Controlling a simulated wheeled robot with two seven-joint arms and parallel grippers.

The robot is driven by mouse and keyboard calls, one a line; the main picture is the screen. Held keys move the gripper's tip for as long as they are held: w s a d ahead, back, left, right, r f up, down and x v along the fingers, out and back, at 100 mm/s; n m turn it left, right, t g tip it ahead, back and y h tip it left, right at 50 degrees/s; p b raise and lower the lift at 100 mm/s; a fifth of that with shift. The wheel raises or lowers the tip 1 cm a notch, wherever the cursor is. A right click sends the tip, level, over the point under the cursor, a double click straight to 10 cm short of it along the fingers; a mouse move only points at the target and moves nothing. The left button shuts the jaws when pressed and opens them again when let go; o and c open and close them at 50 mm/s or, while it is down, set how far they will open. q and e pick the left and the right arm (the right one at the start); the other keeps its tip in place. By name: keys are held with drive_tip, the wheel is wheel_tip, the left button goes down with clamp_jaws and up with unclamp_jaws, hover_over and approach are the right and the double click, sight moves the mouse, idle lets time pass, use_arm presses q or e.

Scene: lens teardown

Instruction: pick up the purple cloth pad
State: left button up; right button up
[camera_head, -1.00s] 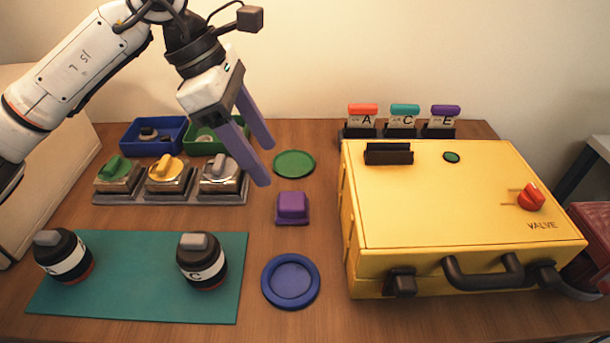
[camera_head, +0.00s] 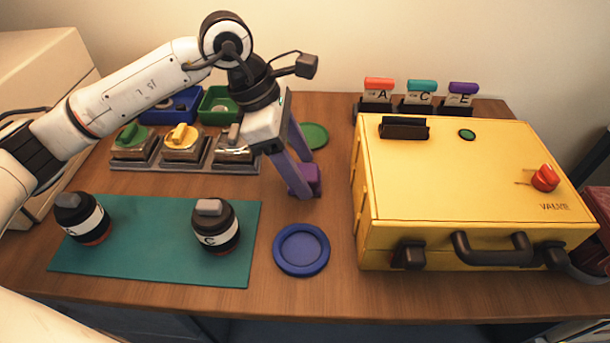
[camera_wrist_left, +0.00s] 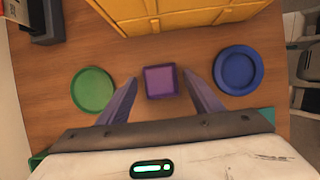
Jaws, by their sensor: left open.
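The purple cloth pad (camera_head: 314,179) is a small block on the wooden table, between the green disc and the blue dish. My left gripper (camera_head: 305,176) is open above it, with its fingers pointing down and partly hiding it in the head view. In the left wrist view the pad (camera_wrist_left: 160,81) lies between the two fingertips of the left gripper (camera_wrist_left: 164,84), with a gap on each side. I cannot tell the exact height of the fingertips over the table. My right gripper is not in view.
A yellow case (camera_head: 450,180) stands close on the right. A blue dish (camera_head: 301,249) lies in front and a green disc (camera_head: 315,135) behind. A teal mat (camera_head: 150,255) holds two black lens barrels.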

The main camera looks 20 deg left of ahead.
use_arm(q)
drive_tip(key=c, duration=1.1)
drive_tip(key=shift+r, duration=0.1)
drive_tip(key=shift+c, duration=0.2)
wheel_tip(320, 180, up, 10)
